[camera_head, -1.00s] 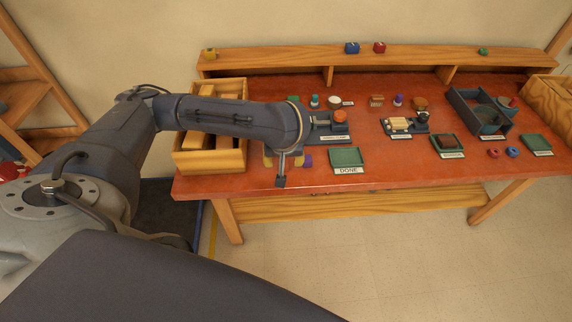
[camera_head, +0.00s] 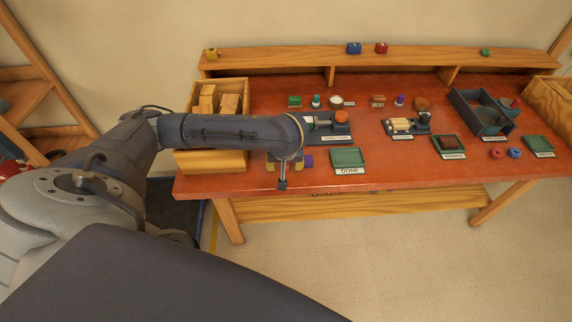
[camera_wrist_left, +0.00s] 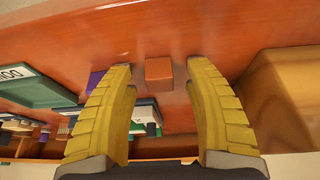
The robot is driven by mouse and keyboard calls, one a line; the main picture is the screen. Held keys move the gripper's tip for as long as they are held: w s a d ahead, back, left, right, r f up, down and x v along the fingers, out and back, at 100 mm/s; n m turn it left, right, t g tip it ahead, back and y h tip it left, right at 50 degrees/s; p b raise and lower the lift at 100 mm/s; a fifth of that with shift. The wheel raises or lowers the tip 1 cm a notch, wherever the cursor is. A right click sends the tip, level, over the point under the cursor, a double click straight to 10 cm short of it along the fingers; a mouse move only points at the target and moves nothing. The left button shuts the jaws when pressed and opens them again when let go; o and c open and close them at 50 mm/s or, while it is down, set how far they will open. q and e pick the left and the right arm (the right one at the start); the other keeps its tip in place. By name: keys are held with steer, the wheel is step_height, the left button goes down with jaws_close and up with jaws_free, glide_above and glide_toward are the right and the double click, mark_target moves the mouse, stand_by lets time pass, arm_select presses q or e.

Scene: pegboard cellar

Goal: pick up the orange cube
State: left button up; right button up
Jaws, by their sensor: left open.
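The orange cube (camera_wrist_left: 159,72) lies on the red-orange table top in the left wrist view, between the tips of my left gripper's fingers and slightly beyond them. I see a gap on each side of it. My left gripper (camera_wrist_left: 158,74) is open and empty, with its two yellow fingers spread. In the head view my left gripper (camera_head: 284,167) hangs low over the table's front left part, mostly hidden by my arm, and the cube is hidden there. My right gripper is in neither view.
A purple item (camera_head: 307,160) lies just right of my left gripper, with the green DONE tray (camera_head: 347,157) further right. A wooden crate (camera_head: 210,162) stands close on the left. A fixture (camera_head: 327,128) stands behind. Bare table lies between the trays.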

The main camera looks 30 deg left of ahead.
arm_select(q)
steer(key=shift+o, duration=0.2)
steer(key=c, duration=1)
steer(key=shift+o, duration=0.2)
